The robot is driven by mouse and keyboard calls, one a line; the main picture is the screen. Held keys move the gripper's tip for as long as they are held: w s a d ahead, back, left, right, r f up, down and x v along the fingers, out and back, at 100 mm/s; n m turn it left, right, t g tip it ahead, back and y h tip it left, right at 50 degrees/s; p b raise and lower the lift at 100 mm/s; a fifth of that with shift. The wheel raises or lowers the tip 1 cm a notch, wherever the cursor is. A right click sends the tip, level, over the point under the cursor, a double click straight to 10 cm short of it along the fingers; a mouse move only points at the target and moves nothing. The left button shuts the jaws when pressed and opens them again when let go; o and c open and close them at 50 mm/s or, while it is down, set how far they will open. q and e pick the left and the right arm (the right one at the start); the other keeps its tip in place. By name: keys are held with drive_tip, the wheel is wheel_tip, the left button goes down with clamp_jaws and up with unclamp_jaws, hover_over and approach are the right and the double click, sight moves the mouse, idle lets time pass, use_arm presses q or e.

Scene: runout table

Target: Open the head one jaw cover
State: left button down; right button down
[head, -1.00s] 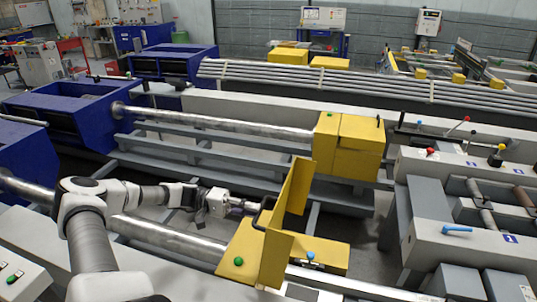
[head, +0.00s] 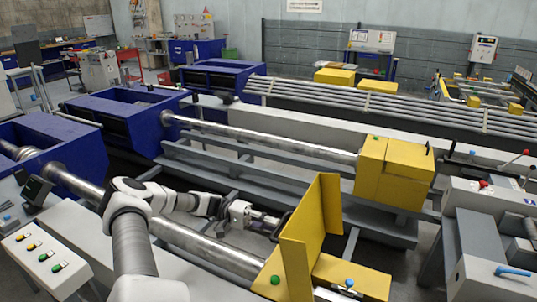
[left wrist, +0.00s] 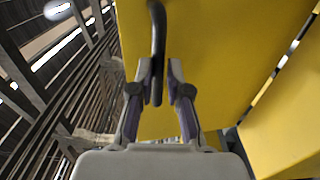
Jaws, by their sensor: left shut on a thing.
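The near jaw head has a yellow cover (head: 318,222) that stands raised and tilted up above its yellow body (head: 350,272). A green knob (head: 275,280) and a blue knob (head: 349,283) sit on the yellow parts at its base. My left gripper (head: 277,224) is at the left side of the raised cover, shut on its black handle. In the left wrist view, the black handle (left wrist: 158,50) runs between the two fingers (left wrist: 160,92), with the yellow panel (left wrist: 205,60) behind it. My right gripper is not in view.
A second yellow jaw head (head: 392,172), closed, stands behind on a parallel bench. A steel bar (head: 205,248) runs into the near head from the left. A control box (head: 45,250) with several buttons is at lower left. Grey machinery (head: 490,225) stands at right.

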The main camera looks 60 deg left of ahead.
use_arm(q)
drive_tip(key=c, duration=1.3)
unclamp_jaws()
drive_tip(key=shift+s+d+f, duration=0.15)
drive_tip(key=shift+s+f, duration=0.1)
drive_tip(key=shift+f, duration=0.45)
drive_tip(key=shift+o, duration=0.6)
drive_tip(key=shift+w, duration=0.15)
drive_tip(key=shift+w+r, duration=0.1)
drive_tip(key=shift+r, duration=0.1)
drive_tip(key=v, duration=1.2)
drive_tip(key=shift+r, duration=0.1)
drive_tip(key=shift+w+r, duration=0.1)
